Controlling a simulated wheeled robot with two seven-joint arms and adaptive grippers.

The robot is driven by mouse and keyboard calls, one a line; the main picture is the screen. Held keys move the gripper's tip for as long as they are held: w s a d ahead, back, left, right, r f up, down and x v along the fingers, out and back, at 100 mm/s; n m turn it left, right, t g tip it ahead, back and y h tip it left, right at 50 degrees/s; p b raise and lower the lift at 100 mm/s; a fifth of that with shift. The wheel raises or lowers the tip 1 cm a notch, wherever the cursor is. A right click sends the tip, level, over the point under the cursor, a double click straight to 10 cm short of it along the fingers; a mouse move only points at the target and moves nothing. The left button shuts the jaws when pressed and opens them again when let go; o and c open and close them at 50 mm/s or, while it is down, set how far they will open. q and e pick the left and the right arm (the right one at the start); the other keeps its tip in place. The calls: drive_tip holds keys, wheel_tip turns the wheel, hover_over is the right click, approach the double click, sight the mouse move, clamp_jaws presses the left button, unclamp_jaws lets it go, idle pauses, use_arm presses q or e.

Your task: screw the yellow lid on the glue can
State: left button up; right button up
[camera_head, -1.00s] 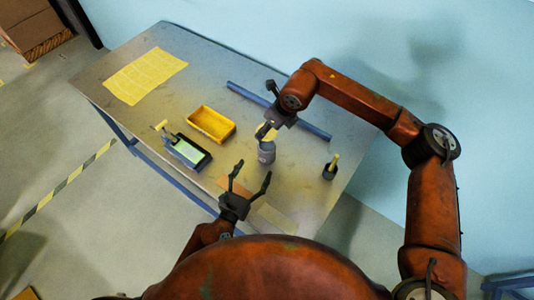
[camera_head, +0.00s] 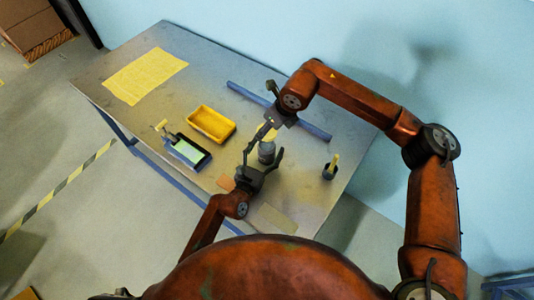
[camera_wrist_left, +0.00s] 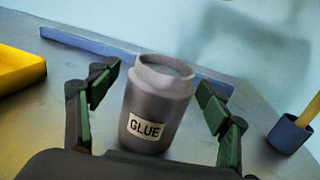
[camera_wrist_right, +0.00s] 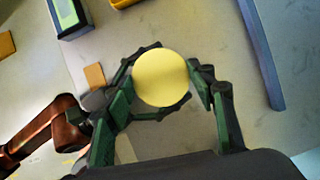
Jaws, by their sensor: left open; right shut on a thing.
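The grey glue can (camera_head: 267,152) stands upright on the table; its GLUE label and uncovered mouth show in the left wrist view (camera_wrist_left: 158,105). My left gripper (camera_head: 263,156) is open, with a finger on each side of the can; gaps show between fingers and can in the left wrist view. My right gripper (camera_wrist_right: 160,85) is shut on the yellow lid (camera_wrist_right: 161,77), seen as a round disc between its fingers. In the head view the lid (camera_head: 271,135) is partly hidden, just above the can. The lid hides the can in the right wrist view.
A yellow tray (camera_head: 230,129) and a black device with a pale green screen (camera_head: 187,151) lie left of the can. A blue bar (camera_head: 316,132) lies behind it. A small dark cup with a yellow stick (camera_head: 329,173) stands right. A yellow sheet (camera_head: 145,76) lies far left.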

use_arm(q)
drive_tip(key=c, duration=1.8)
use_arm(e)
drive_tip(key=shift+f, duration=2.5)
